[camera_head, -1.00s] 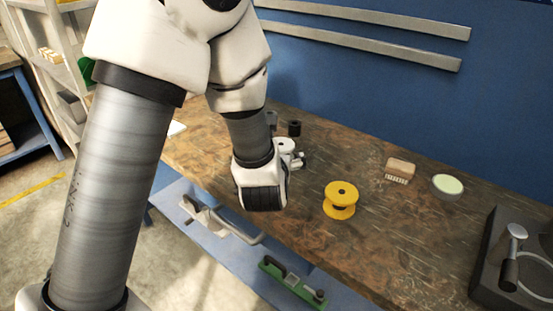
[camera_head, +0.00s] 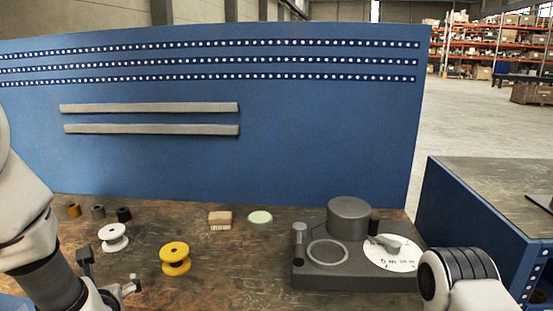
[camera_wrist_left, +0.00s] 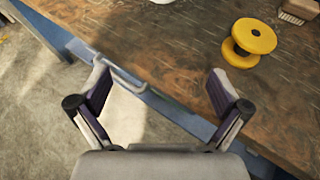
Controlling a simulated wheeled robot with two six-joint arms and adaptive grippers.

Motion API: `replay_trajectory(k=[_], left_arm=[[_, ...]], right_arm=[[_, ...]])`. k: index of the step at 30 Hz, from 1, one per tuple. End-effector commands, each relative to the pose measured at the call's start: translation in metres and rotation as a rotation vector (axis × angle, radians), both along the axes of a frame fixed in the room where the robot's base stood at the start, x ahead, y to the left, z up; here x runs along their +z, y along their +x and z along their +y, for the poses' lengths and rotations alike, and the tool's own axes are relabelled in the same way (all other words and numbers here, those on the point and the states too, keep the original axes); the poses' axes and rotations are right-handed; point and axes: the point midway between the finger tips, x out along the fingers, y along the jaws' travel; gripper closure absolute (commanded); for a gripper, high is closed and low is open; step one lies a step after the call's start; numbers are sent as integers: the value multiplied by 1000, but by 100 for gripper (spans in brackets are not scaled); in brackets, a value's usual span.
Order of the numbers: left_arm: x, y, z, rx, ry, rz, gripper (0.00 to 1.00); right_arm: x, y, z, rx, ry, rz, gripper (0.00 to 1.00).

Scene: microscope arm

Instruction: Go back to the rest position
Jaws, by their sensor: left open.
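My left gripper (camera_head: 108,272) shows at the lower left of the head view, at the end of my left arm. In the left wrist view its two fingers (camera_wrist_left: 157,80) stand wide apart with nothing between them. They are over the workbench's front edge, apart from the yellow spool (camera_wrist_left: 249,43). That yellow spool (camera_head: 175,259) stands upright on the bench, right of the gripper. Part of my right arm shows at the lower right of the head view, but its gripper is out of view.
The brown workbench (camera_head: 225,275) holds a white spool (camera_head: 113,238), a wooden brush (camera_head: 220,220), a pale green round dish (camera_head: 260,217) and a dark grey device (camera_head: 345,277) at right. A blue panel (camera_head: 300,130) rises behind. Another blue bench (camera_head: 470,225) stands at right.

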Motion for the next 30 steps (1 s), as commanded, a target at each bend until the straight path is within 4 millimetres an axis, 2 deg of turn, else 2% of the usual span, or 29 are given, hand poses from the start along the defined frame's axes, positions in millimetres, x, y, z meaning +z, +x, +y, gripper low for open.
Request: replay_trajectory(k=[5,11,14,17,20,24,27,30], left_arm=[[-40,-12,0,1,0,111,0],[-96,-37,-3,-19,-2,262,0],[-129,-56,-7,-60,6,369,0],[-165,-84,-15,-170,68,534,0],[-206,-124,-26,-398,198,764,0],[-249,-184,-45,-884,444,1057,0],[-268,-221,-59,-1308,650,1179,0],[-279,-248,-70,-1750,882,1194,0]], right_arm=[[12,1,0,1,0,-4,60],[23,1,0,1,0,-4,60],[30,1,0,0,0,-3,60],[37,1,0,0,0,-3,60],[47,1,0,0,0,-3,60],[56,1,0,0,0,-3,60],[60,1,0,0,0,-3,60],[62,1,0,0,0,-3,60]])
